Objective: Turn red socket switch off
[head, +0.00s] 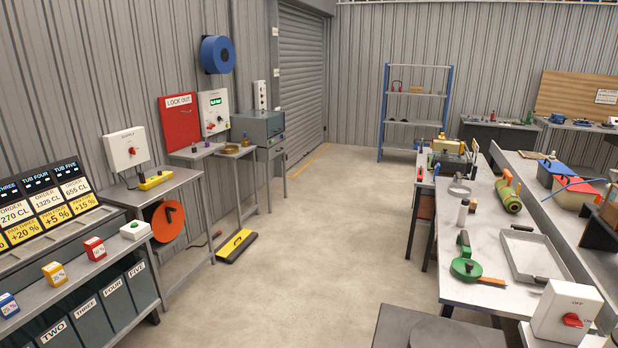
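A white switch box (551,308) with a red knob (572,320) stands at the bottom right, by the near end of the right workbench. OFF is printed above the knob and ON to its right; the knob seems to point towards ON. Another white box (118,144), labelled SUPPLY, is on the left wall above a small table and has a small red knob (132,151). A yellow socket strip (155,180) lies on that table. I cannot tell which of these is the red socket switch. Neither of my grippers is in view.
The right workbench (465,290) holds a green tool (466,268), a metal tray and a green roller. A dark flat surface (395,325) is at the bottom centre. The left shelf carries coloured blocks and tubs. The concrete floor (310,240) between is mostly clear; a yellow-black piece (235,245) lies on it.

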